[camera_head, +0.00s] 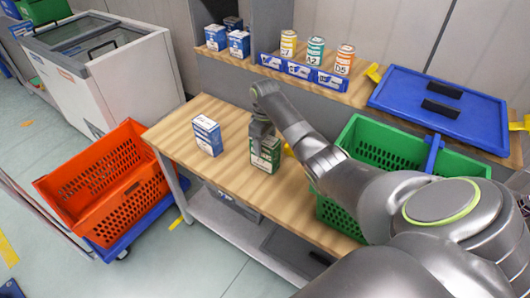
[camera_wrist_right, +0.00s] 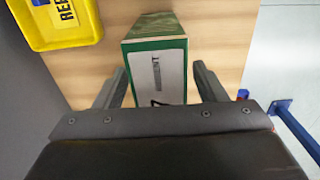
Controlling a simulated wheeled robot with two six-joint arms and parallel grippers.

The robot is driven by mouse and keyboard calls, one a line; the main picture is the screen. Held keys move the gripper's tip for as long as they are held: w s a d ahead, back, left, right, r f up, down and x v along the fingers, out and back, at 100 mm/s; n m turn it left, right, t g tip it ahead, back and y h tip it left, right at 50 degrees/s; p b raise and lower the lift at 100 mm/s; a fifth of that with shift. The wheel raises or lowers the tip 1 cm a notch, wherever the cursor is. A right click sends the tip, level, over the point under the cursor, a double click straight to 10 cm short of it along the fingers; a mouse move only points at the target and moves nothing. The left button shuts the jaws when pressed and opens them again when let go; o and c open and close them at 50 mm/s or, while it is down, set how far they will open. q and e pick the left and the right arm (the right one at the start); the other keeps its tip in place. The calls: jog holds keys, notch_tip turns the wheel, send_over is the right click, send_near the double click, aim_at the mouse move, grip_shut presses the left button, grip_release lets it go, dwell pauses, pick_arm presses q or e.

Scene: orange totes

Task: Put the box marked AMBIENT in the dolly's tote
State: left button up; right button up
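A green-and-white box (camera_head: 265,155) stands on the wooden table (camera_head: 180,142); its print is too small to read. My right gripper (camera_head: 262,128) is over it. In the right wrist view the green box (camera_wrist_right: 156,65) sits between the two spread fingers (camera_wrist_right: 160,88), with a gap visible on its right side. A blue-and-white box (camera_head: 207,135) stands to its left; its label is also unreadable. The orange tote (camera_head: 108,178) rests on a blue dolly (camera_head: 132,238) left of the table and looks empty. My left gripper is not in view.
A green crate (camera_head: 385,147) stands at the table's right, beside a blue lid (camera_head: 440,100). A shelf behind holds several cans (camera_head: 316,50) and blue boxes (camera_head: 239,43). A yellow container (camera_wrist_right: 55,22) lies near the gripper in the wrist view. A white freezer (camera_head: 110,75) stands back left.

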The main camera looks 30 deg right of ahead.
grip_shut()
jog(key=shift+w+r, duration=0.1)
jog(key=shift+r, duration=0.05)
